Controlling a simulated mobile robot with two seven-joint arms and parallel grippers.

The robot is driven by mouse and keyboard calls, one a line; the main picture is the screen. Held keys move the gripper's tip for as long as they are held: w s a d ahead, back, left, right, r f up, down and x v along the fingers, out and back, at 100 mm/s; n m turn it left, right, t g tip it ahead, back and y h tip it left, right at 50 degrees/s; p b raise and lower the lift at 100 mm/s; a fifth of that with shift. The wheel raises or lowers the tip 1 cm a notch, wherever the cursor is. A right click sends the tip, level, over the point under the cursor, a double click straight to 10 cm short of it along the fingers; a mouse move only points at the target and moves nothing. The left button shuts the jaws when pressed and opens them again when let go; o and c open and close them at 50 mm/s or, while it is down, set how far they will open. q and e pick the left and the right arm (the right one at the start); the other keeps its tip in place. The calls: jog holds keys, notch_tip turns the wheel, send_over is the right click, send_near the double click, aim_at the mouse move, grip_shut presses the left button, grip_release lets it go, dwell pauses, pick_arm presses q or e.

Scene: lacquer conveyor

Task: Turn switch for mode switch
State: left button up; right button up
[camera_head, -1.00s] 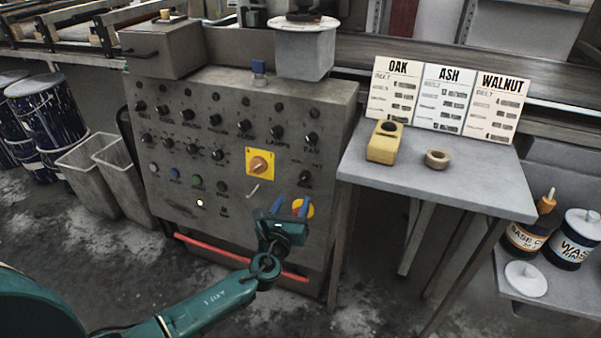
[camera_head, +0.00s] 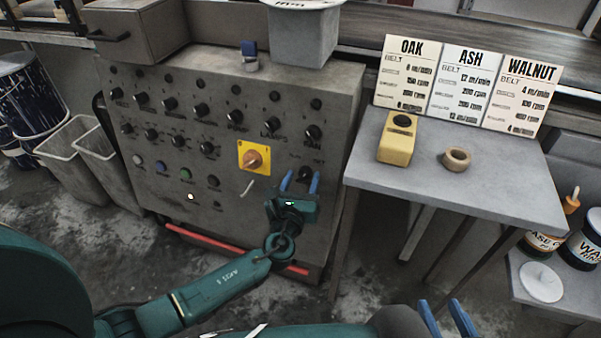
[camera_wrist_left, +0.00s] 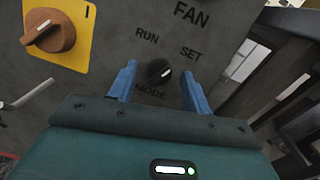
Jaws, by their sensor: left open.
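The mode switch (camera_head: 304,174) is a small black knob at the right side of the grey control panel. In the left wrist view the knob (camera_wrist_left: 158,72) sits above the word MODE, with RUN to its upper left and SET to its upper right. Its pale mark seems to point up and right, toward the SET side. My left gripper (camera_head: 300,181) is open, its blue fingers on either side of the knob; I cannot tell whether they touch it. My right gripper (camera_head: 446,316) is open and empty at the bottom of the head view.
An orange rotary switch on a yellow plate (camera_head: 254,158) sits left of the mode switch. The FAN knob (camera_head: 313,132) is above it. A side table (camera_head: 500,190) to the right bears a yellow box (camera_head: 396,145), a ring (camera_head: 456,159) and wood cards.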

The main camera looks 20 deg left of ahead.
pick_arm(q)
jog(key=shift+c, duration=0.2)
jog(key=c, duration=0.9)
